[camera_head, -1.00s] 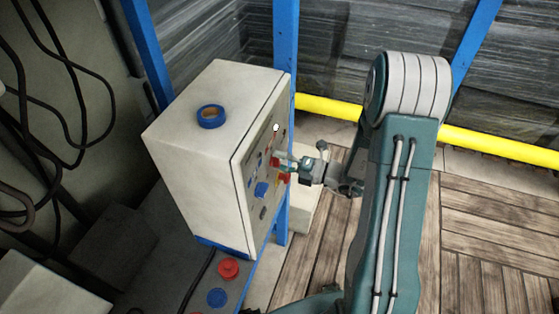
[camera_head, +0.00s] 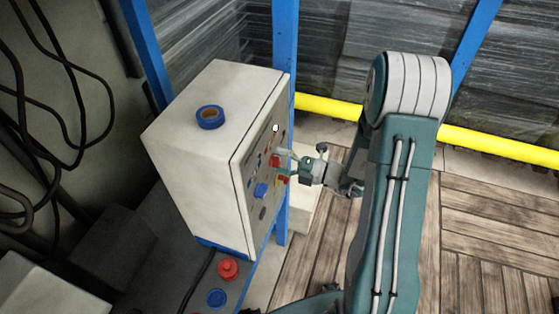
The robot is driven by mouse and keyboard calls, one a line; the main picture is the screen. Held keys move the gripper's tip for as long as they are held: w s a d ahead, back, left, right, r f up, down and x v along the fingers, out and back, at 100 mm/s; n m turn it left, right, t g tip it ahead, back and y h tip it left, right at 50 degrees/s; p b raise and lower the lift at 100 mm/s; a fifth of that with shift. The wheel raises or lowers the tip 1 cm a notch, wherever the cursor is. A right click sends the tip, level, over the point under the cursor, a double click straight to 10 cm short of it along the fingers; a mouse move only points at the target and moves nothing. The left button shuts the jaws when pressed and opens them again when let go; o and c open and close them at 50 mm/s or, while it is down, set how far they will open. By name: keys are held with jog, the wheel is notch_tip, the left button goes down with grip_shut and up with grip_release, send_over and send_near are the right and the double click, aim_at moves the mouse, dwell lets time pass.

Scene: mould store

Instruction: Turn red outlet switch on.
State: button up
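The control box (camera_head: 200,165) is a pale cabinet standing in the middle left, with its panel of switches facing right. Red switch parts show on the panel, one higher (camera_head: 274,160) and one lower (camera_head: 283,179), close to my fingertips. I cannot tell which is the outlet switch or its setting. My gripper (camera_head: 287,163) is at the panel, its two fingers apart, one above the other, with nothing seen between them. Whether a fingertip touches a switch is too small to tell. The fingers partly hide the panel.
A blue tape roll (camera_head: 210,117) lies on the box. A blue knob (camera_head: 261,190) is on the panel. Red (camera_head: 228,268) and blue (camera_head: 216,298) round pieces are below the box. A blue post (camera_head: 285,60) stands behind; a yellow rail (camera_head: 500,146) crosses the back. Wooden floor is clear at right.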

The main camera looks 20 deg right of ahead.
jog(key=v, duration=1.2)
dwell(0.4)
jog(key=s+a+r+n+g+h, duration=0.2)
jog(key=s+a+r+n+g, duration=0.3)
jog(key=n, duration=0.6)
jog(key=s+a+r+n+g+h, duration=0.3)
jog(key=a+n+g, duration=0.3)
jog(key=n, duration=0.5)
jog(key=s+r+n+t+h, duration=0.6)
jog(key=r+n+h, duration=0.3)
jog(key=n, duration=1.2)
jog(key=shift+d+r+h, duration=0.3)
jog(key=shift+d+r, duration=0.1)
jog(key=shift+d, duration=0.05)
